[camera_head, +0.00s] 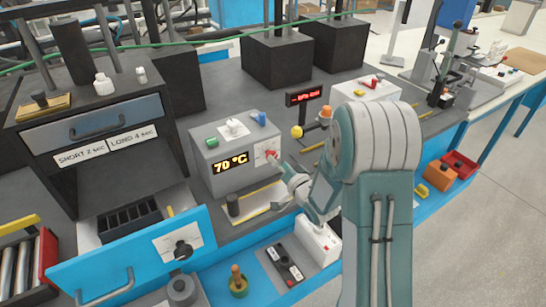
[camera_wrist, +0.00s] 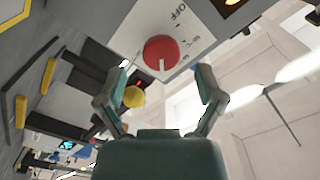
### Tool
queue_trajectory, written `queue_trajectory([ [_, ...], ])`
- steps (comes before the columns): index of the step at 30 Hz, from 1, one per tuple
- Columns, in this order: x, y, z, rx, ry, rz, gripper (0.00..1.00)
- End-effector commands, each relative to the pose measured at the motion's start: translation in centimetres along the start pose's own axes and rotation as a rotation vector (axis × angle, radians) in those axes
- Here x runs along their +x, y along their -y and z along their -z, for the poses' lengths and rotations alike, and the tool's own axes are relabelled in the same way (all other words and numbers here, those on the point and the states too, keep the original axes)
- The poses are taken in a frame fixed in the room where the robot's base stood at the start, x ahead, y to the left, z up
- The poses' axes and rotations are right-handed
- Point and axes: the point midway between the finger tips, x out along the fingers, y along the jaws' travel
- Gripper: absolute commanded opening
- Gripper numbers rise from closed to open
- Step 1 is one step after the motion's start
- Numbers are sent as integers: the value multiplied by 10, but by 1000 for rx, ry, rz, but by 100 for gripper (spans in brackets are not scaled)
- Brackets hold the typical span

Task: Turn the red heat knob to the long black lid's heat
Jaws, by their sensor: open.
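The red heat knob (camera_wrist: 161,50) sits on a white dial plate marked OFF; another mark at its right is too small to read surely. A white line on the knob points toward the bottom of the wrist view. In the head view the knob (camera_head: 271,155) is on the front of a grey heater box (camera_head: 215,160) whose display reads 70 °C. My gripper (camera_wrist: 161,70) is open, its fingertips on either side below the knob, apart from it. I cannot pick out the long black lid surely.
Green, white and blue parts sit on the heater box. A dark cabinet (camera_head: 95,135) labelled SHORT 2 sec and LONG 4 sec stands left, above an open blue drawer (camera_head: 140,262). A yellow ball (camera_head: 297,131) is behind my gripper. A white box (camera_head: 318,240) stands below it.

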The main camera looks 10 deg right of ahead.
Motion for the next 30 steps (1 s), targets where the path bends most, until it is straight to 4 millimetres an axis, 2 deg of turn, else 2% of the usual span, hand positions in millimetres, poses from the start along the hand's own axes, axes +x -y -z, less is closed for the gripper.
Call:
queue_trajectory([
  [1, -12, -1, 1, 1, -1, -3, 87],
  [6, -47, -2, 0, 1, -1, -5, 87],
  [12, -74, -2, 0, 0, 0, -3, 87],
  [17, -81, -2, -1, 0, 0, -2, 87],
  [30, -81, -1, 0, -4, 1, -4, 87],
])
